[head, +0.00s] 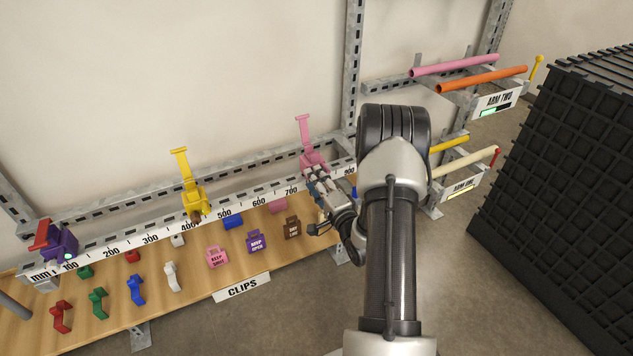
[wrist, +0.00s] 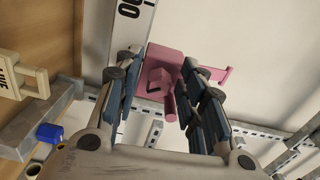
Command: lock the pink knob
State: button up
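The pink clamp (head: 312,158) sits on the measuring rail at the right, between the 700 and 800 marks, with its flat pink lever standing up in the head view. My gripper (head: 318,182) is at the clamp's front. In the wrist view my gripper (wrist: 160,75) is open, with one finger on each side of the knob. A gap shows between the fingers and the knob; contact is not clear.
The measuring rail (head: 140,243) also carries a yellow clamp (head: 193,198) and a purple clamp (head: 62,241) with a red lever. Below, a wooden board (head: 200,285) holds coloured clips and several tags. Pipe racks (head: 470,75) and a black grid block (head: 560,165) stand at the right.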

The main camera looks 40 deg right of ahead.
jog(key=shift+s, duration=0.1)
jog(key=v, duration=1.2)
